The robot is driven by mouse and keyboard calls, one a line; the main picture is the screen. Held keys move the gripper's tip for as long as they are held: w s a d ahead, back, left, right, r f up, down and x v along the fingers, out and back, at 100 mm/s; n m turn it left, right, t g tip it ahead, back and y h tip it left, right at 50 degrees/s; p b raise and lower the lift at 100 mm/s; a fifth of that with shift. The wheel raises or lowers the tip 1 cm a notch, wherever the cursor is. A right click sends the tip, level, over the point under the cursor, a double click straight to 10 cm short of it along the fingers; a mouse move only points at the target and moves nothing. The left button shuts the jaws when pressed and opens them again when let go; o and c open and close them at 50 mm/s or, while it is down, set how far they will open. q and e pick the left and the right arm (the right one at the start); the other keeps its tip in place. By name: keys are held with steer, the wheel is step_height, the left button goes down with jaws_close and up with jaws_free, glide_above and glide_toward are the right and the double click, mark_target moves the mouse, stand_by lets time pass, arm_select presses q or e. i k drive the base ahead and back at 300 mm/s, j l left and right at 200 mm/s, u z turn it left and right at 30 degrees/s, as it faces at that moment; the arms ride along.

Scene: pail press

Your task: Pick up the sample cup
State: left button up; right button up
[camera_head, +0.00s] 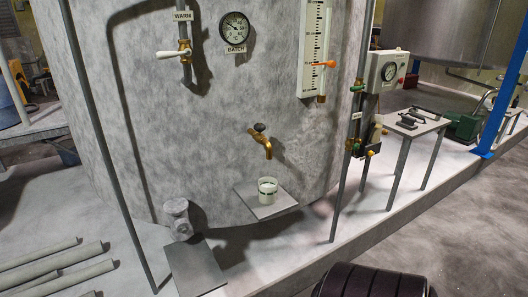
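The sample cup (267,191) is a small clear cup with pale contents and a dark green band. It stands upright on a small grey shelf (252,206) that sticks out from the large grey tank. A brass tap (262,143) with a dark knob is on the tank wall above the cup, apart from it. Neither of my grippers shows in the head view.
A grey post (345,170) carrying valves and a gauge box (386,72) stands right of the cup. A thin post (105,160) stands left. A small table (416,123) is at the right. Pipes (50,267) lie at the lower left.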

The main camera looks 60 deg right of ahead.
mark_target(267, 188)
steer(key=z, duration=1.45)
